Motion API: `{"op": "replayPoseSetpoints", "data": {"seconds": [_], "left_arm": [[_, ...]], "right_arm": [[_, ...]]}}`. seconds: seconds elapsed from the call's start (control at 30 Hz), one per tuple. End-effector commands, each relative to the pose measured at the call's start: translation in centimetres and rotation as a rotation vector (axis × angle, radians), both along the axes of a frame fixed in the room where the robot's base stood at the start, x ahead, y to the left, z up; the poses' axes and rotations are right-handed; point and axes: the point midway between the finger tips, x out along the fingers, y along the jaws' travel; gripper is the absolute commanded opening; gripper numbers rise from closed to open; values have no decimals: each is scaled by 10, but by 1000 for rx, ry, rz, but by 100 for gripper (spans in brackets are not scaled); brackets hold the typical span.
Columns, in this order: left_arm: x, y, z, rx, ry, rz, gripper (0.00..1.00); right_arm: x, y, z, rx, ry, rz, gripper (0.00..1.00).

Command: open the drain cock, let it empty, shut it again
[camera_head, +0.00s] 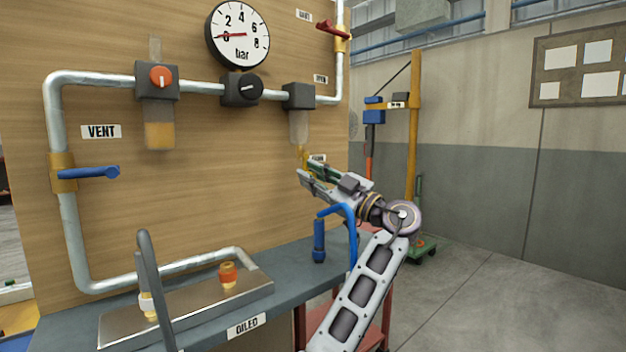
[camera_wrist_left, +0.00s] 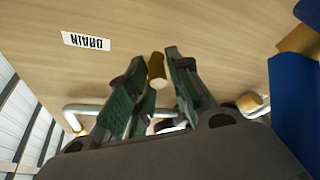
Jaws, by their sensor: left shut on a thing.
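The drain cock (camera_head: 302,151) is a small brass piece under the clear bowl (camera_head: 299,127) at the right end of the pipe. My left gripper (camera_head: 304,174) is at the cock from below and shut on it. In the left wrist view the round brass end of the cock (camera_wrist_left: 157,70) sits between the green-padded fingertips (camera_wrist_left: 160,72). The DRAIN label (camera_wrist_left: 86,41) is on the board beside it. The bowl looks pale, with no clear liquid level. Whether the cock is open or shut cannot be told. My right gripper is not in view.
The gauge (camera_head: 237,35) points near 0. A red lever (camera_head: 331,28) is at upper right, a blue VENT lever (camera_head: 95,172) at left. Another bowl (camera_head: 159,135) holds amber liquid. A blue tool (camera_head: 319,240) stands on the bench by my arm. A metal tray (camera_head: 190,312) is at left.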

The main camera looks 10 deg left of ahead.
Motion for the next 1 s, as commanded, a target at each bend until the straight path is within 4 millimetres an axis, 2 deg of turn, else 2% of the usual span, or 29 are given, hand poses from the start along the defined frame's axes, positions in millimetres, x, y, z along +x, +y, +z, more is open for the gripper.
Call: {"op": "replayPoseSetpoints", "data": {"seconds": [0.4,0.43,0.53,1.0], "left_arm": [[1,0,3,-1,-9,-6,0],[1,0,3,-1,-9,-6,25],[1,0,2,-1,-8,-6,37],[-1,-5,-1,-1,-4,-4,37]], "right_arm": [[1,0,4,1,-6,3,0],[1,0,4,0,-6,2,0],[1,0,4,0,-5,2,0],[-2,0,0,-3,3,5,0]]}}
